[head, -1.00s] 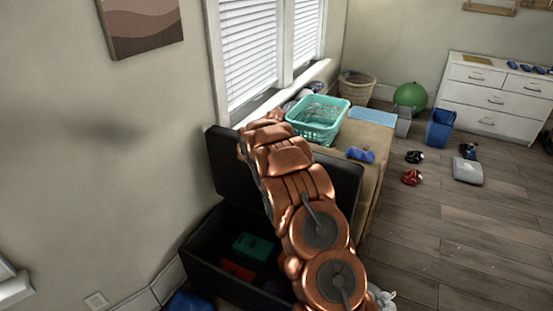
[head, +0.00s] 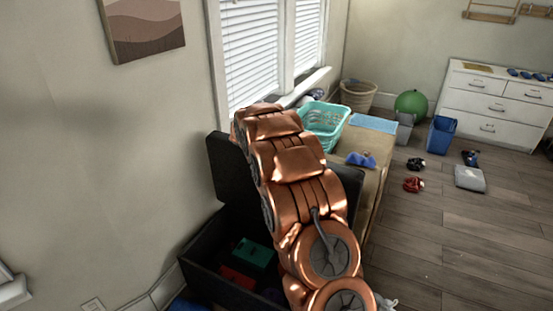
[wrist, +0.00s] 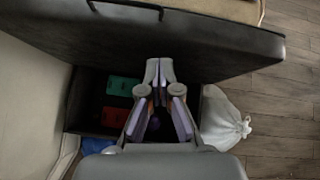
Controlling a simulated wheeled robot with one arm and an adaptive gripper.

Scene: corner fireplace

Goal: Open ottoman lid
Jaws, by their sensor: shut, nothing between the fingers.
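The black ottoman's lid (head: 226,170) stands raised, close to upright, behind its open box (head: 203,258) in the head view. In the wrist view the lid's dark inner face (wrist: 200,42) spans the top of the picture. Inside the box are a green item (head: 254,253) and a red item (head: 237,279), also seen as green (wrist: 122,87) and red (wrist: 113,117) in the wrist view. My gripper (wrist: 159,64) is shut and empty, its fingertips pointing toward the lid's inner face; contact cannot be told. In the head view my arm hides the gripper and the lid's middle.
A turquoise basket (head: 327,121) and a blue object (head: 361,160) sit on the tan surface (head: 372,182) behind the lid. A white bag (wrist: 222,123) lies right of the box. A wall is close on the left. The wooden floor (head: 440,235) to the right is mostly clear.

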